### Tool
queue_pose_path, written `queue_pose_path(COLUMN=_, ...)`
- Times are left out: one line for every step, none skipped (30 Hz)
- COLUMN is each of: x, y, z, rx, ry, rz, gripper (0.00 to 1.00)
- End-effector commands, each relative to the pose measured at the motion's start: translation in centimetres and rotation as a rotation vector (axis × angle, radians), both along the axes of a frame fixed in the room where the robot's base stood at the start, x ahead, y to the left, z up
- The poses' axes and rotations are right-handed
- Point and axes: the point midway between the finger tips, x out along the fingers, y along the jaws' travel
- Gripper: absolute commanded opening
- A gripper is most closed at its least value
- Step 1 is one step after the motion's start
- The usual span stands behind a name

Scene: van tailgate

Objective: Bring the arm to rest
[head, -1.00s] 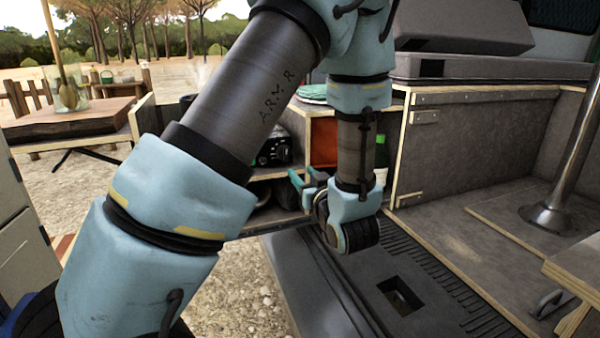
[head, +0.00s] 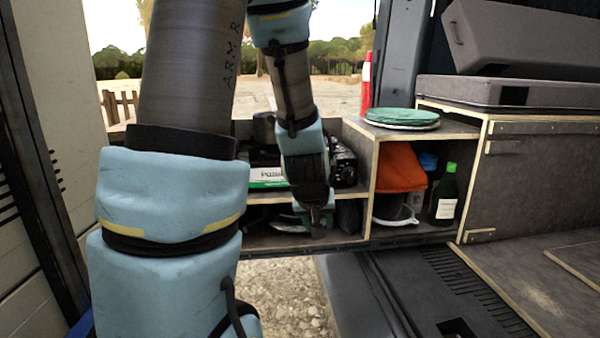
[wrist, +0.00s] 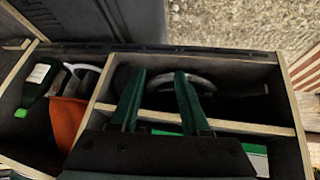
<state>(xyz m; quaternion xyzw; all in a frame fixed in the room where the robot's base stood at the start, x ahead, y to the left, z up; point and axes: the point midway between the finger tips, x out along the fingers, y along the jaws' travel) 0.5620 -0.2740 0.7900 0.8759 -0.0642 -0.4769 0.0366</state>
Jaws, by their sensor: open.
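My arm rises on the left of the head view, its upper links nearly upright, and bends down to my gripper (head: 318,222). My gripper hangs in front of the lower compartment of a wooden shelf unit (head: 362,200). In the wrist view my gripper (wrist: 160,82) shows two green fingers standing apart with nothing held between them. The fingers point over the shelf's open compartment, where a light curved pan-like item (wrist: 205,84) shows partly behind them. Whether the fingertips touch anything there cannot be told.
The right cubby holds an orange bag (head: 399,168) and a green bottle (head: 444,195); green-topped plates (head: 402,117) lie above. A camp stove (head: 268,177) sits in the upper left bay. A grey cabinet (head: 540,180) bounds the right. Gravel (head: 285,290) lies open below.

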Motion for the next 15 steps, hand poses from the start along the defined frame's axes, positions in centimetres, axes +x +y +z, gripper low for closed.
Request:
queue_pose_path(x=-1.1, y=1.8, z=0.2, rx=0.014, ry=0.058, rz=-0.005, gripper=0.46)
queue_pose_path(x=-1.9, y=2.6, z=0.2, rx=0.024, ry=0.093, rz=-0.014, gripper=0.46)
queue_pose_path(x=-2.9, y=3.8, z=0.2, rx=0.041, ry=0.142, rz=-0.023, gripper=0.46)
queue_pose_path(x=-3.7, y=4.6, z=0.2, rx=0.052, ry=0.174, rz=-0.028, gripper=0.46)
queue_pose_path(x=-4.5, y=5.4, z=0.3, rx=0.063, ry=0.206, rz=-0.033, gripper=0.46)
queue_pose_path(x=-5.5, y=6.5, z=0.4, rx=0.080, ry=0.246, rz=-0.038, gripper=0.46)
queue_pose_path(x=-6.2, y=7.3, z=0.4, rx=0.092, ry=0.277, rz=-0.040, gripper=0.46)
queue_pose_path(x=-7.0, y=8.1, z=0.6, rx=0.105, ry=0.306, rz=-0.043, gripper=0.46)
queue_pose_path(x=-8.0, y=9.2, z=0.7, rx=0.123, ry=0.345, rz=-0.044, gripper=0.46)
queue_pose_path(x=-8.8, y=10.0, z=0.8, rx=0.135, ry=0.372, rz=-0.044, gripper=0.46)
queue_pose_path(x=-9.6, y=10.8, z=1.0, rx=0.148, ry=0.401, rz=-0.043, gripper=0.46)
queue_pose_path(x=-10.6, y=11.8, z=1.4, rx=0.164, ry=0.436, rz=-0.042, gripper=0.46)
queue_pose_path(x=-10.3, y=11.4, z=2.7, rx=0.161, ry=0.429, rz=-0.048, gripper=0.46)
queue_pose_path(x=-10.3, y=11.3, z=3.4, rx=0.161, ry=0.429, rz=-0.049, gripper=0.46)
queue_pose_path(x=-10.3, y=11.2, z=4.2, rx=0.160, ry=0.428, rz=-0.049, gripper=0.46)
